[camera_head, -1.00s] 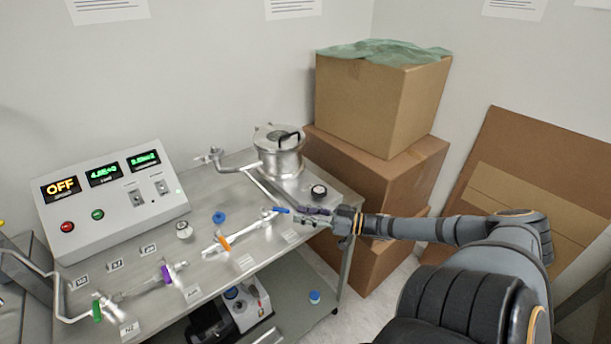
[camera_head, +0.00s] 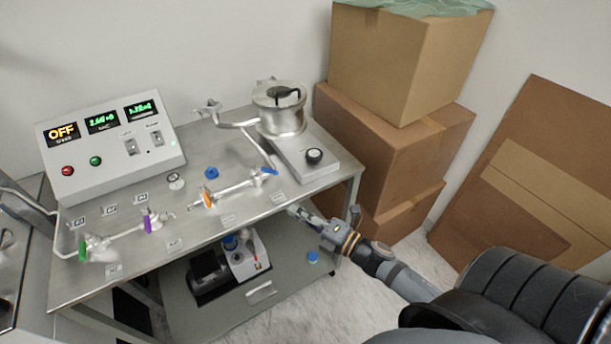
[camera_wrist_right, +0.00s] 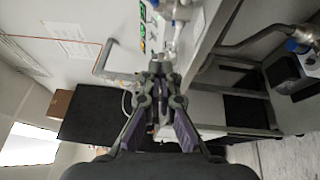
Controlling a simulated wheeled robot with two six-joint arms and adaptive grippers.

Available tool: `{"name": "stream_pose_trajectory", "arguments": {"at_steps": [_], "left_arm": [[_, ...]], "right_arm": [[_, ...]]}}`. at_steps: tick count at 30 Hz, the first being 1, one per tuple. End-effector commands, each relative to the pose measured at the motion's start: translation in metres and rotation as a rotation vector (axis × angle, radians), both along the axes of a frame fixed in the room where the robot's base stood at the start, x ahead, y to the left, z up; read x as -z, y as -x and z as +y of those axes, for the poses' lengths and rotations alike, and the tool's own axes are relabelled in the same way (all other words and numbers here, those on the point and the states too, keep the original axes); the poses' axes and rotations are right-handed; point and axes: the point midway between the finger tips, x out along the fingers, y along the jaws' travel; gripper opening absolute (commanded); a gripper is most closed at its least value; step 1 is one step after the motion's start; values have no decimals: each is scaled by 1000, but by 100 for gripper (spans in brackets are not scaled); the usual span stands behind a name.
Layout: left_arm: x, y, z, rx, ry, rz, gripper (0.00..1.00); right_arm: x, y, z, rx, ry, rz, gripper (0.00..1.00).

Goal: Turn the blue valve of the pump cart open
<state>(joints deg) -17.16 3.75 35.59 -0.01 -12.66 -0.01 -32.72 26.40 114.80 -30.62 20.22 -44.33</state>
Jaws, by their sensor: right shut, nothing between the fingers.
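The pump cart (camera_head: 338,187) is a metal table carrying glass and metal piping. The blue valve (camera_head: 269,171) is a small blue lever at the right end of the front pipe, beside the metal vessel's tube. The lever slants slightly down to the right, at an angle to the pipe. My right gripper (camera_head: 293,210) is shut and empty, just in front of the cart's front edge, below and right of the blue lever and apart from it. Its shut fingers also show in the right wrist view (camera_wrist_right: 154,66). My left gripper is in neither view.
Orange (camera_head: 208,196), purple (camera_head: 147,222) and green (camera_head: 82,250) valves lie along the piping. A control box (camera_head: 115,150) with an OFF display stands at the back left. Cardboard boxes (camera_head: 385,160) stack at the right. A pump (camera_head: 246,257) sits on the lower shelf.

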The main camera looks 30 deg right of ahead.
Motion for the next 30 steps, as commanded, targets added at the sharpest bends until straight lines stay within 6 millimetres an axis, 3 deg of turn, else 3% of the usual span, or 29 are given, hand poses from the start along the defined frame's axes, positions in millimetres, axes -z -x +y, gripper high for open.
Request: {"name": "stream_pose_trajectory", "arguments": {"at_steps": [8, 18, 19, 20, 24, 30], "left_arm": [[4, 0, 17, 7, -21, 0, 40], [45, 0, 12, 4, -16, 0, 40], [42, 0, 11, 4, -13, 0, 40], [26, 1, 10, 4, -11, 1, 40], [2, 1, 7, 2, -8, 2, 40], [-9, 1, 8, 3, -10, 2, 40]], "right_arm": [[-3, -4, 5, 18, 76, -46, 0], [1, -24, 15, 19, 73, -46, 0], [-4, -27, 15, 23, 71, -47, 0], [-15, -32, 16, 28, 68, -46, 0], [-17, -52, 27, 25, 63, -42, 0], [-14, -89, 46, 22, 66, -45, 0]]}}
